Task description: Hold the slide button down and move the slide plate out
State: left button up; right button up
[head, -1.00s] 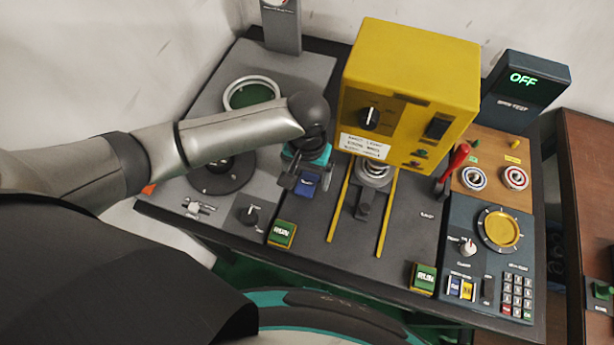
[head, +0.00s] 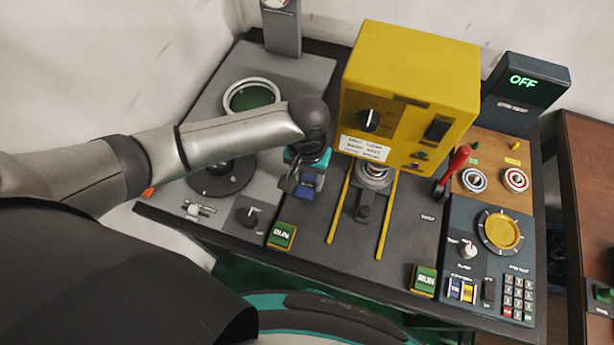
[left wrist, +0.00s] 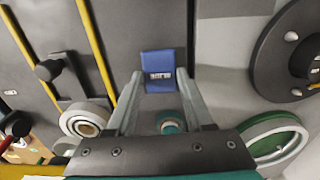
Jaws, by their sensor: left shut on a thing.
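The blue button (head: 305,188), which I take to be the slide button, is a block on the dark panel left of the yellow rails. My left gripper (left wrist: 160,76) comes down over it, with one finger on each side, shut on it. The button (left wrist: 158,72) shows between the fingertips in the left wrist view; how far down it is I cannot tell. The slide plate (head: 349,207) lies between two yellow rails in front of the yellow box. It carries a dark knob (head: 363,213) and a pale ring (head: 375,172) at its back. My right gripper is not in view.
The yellow box (head: 410,90) overhangs the back of the rails. A red-handled lever (head: 458,160) stands right of it. Green RUN buttons (head: 281,236) (head: 424,280) sit at the front edge. The panel in front of the plate is clear. The display (head: 523,82) reads OFF.

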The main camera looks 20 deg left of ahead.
pick_arm(q)
grip_shut()
